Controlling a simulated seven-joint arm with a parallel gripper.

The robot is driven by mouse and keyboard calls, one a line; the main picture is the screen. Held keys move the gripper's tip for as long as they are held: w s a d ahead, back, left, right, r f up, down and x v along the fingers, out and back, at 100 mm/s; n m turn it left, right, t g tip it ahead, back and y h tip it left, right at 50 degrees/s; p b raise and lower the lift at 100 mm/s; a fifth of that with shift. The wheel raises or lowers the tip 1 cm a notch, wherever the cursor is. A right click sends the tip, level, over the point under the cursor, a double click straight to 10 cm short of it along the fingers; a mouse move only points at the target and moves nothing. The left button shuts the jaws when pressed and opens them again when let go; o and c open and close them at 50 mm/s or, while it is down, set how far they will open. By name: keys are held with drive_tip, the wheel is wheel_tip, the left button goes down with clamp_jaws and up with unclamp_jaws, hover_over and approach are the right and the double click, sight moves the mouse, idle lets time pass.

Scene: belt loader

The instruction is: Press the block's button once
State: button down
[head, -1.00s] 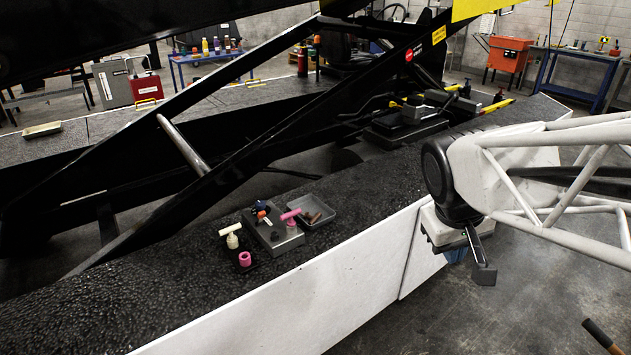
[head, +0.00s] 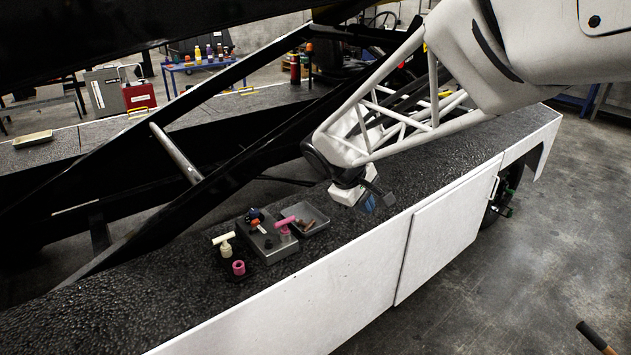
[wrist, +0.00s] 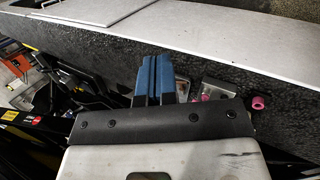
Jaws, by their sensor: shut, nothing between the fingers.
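The block (head: 271,238) is a grey box on the black textured deck. Its top carries a pink T-handle (head: 286,223), a dark blue part (head: 255,215) and a small orange part; which one is the button I cannot tell. In the wrist view the block (wrist: 216,88) is partly hidden behind my gripper. My gripper (head: 378,203) is above the deck to the right of the block and tray, apart from both. In the wrist view its blue fingers (wrist: 154,76) are together and hold nothing.
A shallow grey tray (head: 317,222) with brown pieces adjoins the block's right side. A cream T-handle (head: 224,240) and a pink ring (head: 239,267) stand at its left. Black beams (head: 215,150) rise behind. The deck in front left is clear.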

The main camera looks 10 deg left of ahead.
drive_tip(key=w+a+f+n+t+h, duration=0.1)
drive_tip(key=w+a+f+n, duration=0.1)
drive_tip(key=w+a+f, duration=0.3)
drive_tip(key=w+a+n+t, duration=0.1)
drive_tip(key=w+a+n, duration=0.15)
drive_tip(key=a, duration=0.55)
drive_tip(key=n+t, duration=0.2)
drive_tip(key=n, duration=0.2)
hover_over(268, 242)
wheel_tip(268, 242, down, 7)
drive_tip(key=shift+d+f, duration=0.1)
drive_tip(key=shift+f, duration=0.05)
drive_tip(key=shift+f, duration=4.25)
drive_tip(key=shift+f, duration=0.95)
drive_tip(key=shift+r, duration=0.9)
